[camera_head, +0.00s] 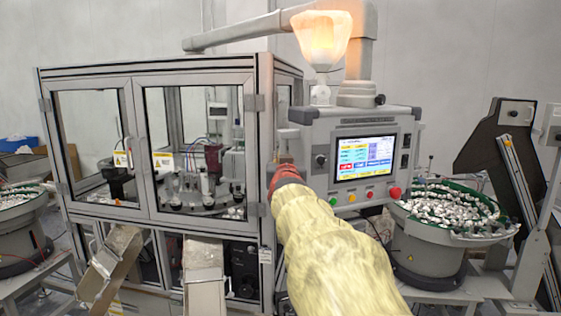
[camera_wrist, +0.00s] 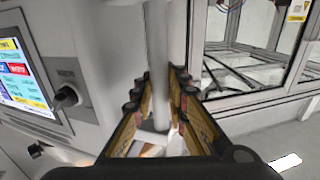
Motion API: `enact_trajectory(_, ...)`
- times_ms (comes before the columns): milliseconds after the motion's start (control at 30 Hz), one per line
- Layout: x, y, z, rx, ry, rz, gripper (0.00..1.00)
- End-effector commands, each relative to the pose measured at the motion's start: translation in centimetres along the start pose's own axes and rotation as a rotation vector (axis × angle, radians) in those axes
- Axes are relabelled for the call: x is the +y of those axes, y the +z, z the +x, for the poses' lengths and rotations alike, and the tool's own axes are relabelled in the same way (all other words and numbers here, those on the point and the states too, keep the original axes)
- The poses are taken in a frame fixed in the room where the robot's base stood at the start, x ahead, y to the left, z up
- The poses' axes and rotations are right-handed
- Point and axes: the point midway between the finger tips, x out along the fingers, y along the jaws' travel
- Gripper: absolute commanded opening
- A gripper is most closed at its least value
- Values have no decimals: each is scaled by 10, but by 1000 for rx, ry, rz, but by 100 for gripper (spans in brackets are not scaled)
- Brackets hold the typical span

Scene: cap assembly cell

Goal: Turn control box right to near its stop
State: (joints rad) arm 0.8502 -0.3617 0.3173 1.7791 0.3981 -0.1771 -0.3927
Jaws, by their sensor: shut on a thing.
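The control box (camera_head: 345,121) is a grey panel with a lit screen (camera_head: 364,158) and a row of buttons, hanging from an overhead arm. In the head view its screen side faces me. In the wrist view the control box (camera_wrist: 100,50) fills the left, with part of the screen and a black knob (camera_wrist: 65,97). A pale upright handle bar (camera_wrist: 157,50) stands at its side. My gripper (camera_wrist: 162,85) is shut on this bar, one finger on each side. In the head view my gripper (camera_head: 288,145) is at the box's left edge, partly hidden by my arm.
A framed machine enclosure with glass doors (camera_head: 190,150) stands close on the left of the box. A bowl feeder (camera_head: 430,250) full of small parts stands at the right. The support arm (camera_head: 235,33) and a glowing lamp (camera_head: 322,40) are above the box.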

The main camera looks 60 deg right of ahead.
Motion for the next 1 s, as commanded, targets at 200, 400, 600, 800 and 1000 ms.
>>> enact_trajectory(200, 0, 2, -1, -3, 0, 0, 0)
enact_trajectory(400, 0, 1, -1, -2, -1, 0, 16)
enact_trajectory(600, 0, 0, -1, -1, 0, 0, 22)
enact_trajectory(800, 0, 0, -1, 0, 0, 0, 22)
enact_trajectory(1000, 0, -1, -20, 2, -1, 1, 22)
